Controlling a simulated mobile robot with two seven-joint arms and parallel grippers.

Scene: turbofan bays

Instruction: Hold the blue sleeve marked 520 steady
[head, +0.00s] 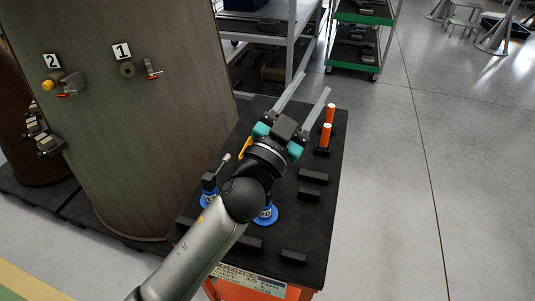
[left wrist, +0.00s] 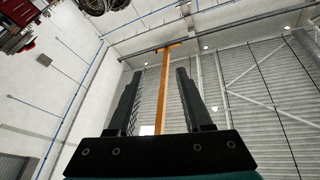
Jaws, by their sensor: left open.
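Two blue round parts are on the black-topped cart (head: 318,225) in the head view. The left blue part (head: 209,199) has a dark tool-like piece (head: 209,181) at it. The right blue part (head: 266,216) is partly hidden by my left arm. I cannot read a 520 mark on either, so I cannot tell which is the named sleeve. My left gripper (head: 315,83) is open and empty, raised over the far end of the cart, apart from both parts. In the left wrist view its open fingers (left wrist: 158,72) frame only wall and ceiling. My right gripper is not in view.
Several black blocks (head: 313,176) lie along the right side. A large brown panel (head: 150,140) marked 1 and 2 stands left. A grey shelf and a green cart (head: 343,67) stand behind.

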